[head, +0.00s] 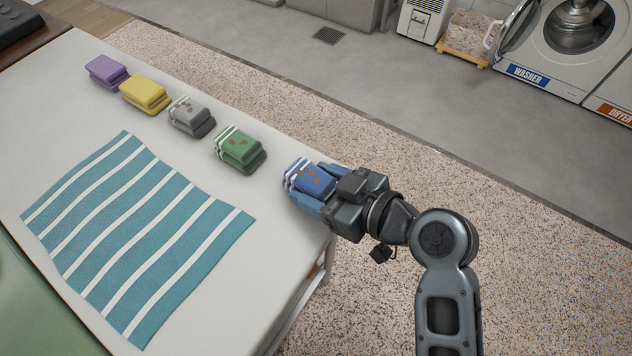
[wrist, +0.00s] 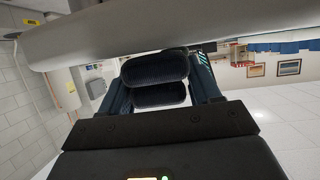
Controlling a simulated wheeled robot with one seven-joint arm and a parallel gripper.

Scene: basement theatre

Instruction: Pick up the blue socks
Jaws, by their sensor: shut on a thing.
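The blue socks (head: 310,180) are a folded bundle with white stripes and brown marks, at the right end of the row on the white table (head: 200,290). My gripper (head: 318,184) is shut on them at the table's right edge, one finger along each side. In the wrist view the dark folded ends of the socks (wrist: 155,80) show between the fingers of my gripper (wrist: 160,85). I cannot tell whether the socks still touch the table.
Green socks (head: 240,150), grey socks (head: 190,116), yellow socks (head: 146,94) and purple socks (head: 107,72) lie in a row to the left. A teal striped cloth (head: 140,235) lies in front. An open washer (head: 560,45) stands at the back right.

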